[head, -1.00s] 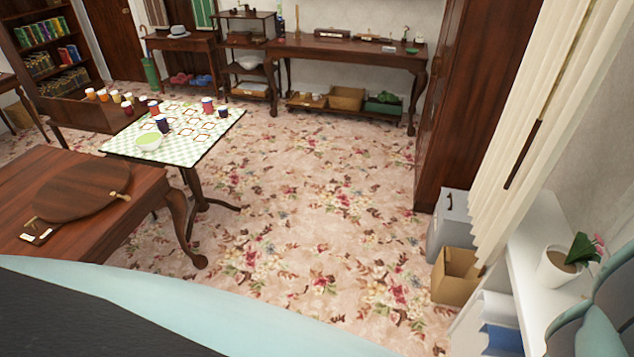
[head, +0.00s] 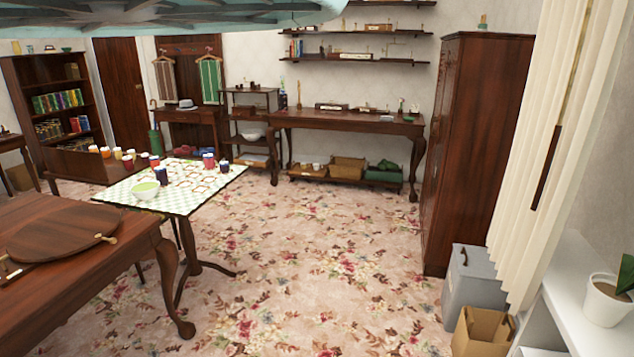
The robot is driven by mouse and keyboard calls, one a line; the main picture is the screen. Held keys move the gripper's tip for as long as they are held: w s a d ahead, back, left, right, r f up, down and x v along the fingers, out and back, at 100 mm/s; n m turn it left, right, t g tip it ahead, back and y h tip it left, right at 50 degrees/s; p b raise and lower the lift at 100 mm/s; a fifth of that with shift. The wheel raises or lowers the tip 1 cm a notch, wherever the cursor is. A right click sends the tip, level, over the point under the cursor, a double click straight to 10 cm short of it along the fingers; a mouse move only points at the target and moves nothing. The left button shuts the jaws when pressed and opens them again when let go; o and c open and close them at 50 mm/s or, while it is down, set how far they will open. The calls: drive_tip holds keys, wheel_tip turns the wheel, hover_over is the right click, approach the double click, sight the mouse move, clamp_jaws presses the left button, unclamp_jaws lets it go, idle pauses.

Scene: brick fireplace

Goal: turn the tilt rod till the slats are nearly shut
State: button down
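The tilt rod (head: 546,168) is a thin dark brown stick hanging in front of the blind at the right. The cream slats (head: 520,215) are long and vertical, seen at a steep angle, side by side with edges overlapping in this view. How far they are turned is hard to tell from here. The top of the rod and of the blind lies outside the picture. My gripper is not in view, and nothing is seen touching the rod.
A white shelf (head: 578,300) with a potted plant (head: 608,300) stands beside the blind. A grey bin (head: 474,285) and a cardboard box (head: 482,333) sit below it, by a tall wardrobe (head: 477,130). A wooden table (head: 125,262) is at left. The carpet between (head: 300,270) is clear.

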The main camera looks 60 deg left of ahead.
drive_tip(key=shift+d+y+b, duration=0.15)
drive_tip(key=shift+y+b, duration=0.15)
drive_tip(key=shift+b, duration=0.55)
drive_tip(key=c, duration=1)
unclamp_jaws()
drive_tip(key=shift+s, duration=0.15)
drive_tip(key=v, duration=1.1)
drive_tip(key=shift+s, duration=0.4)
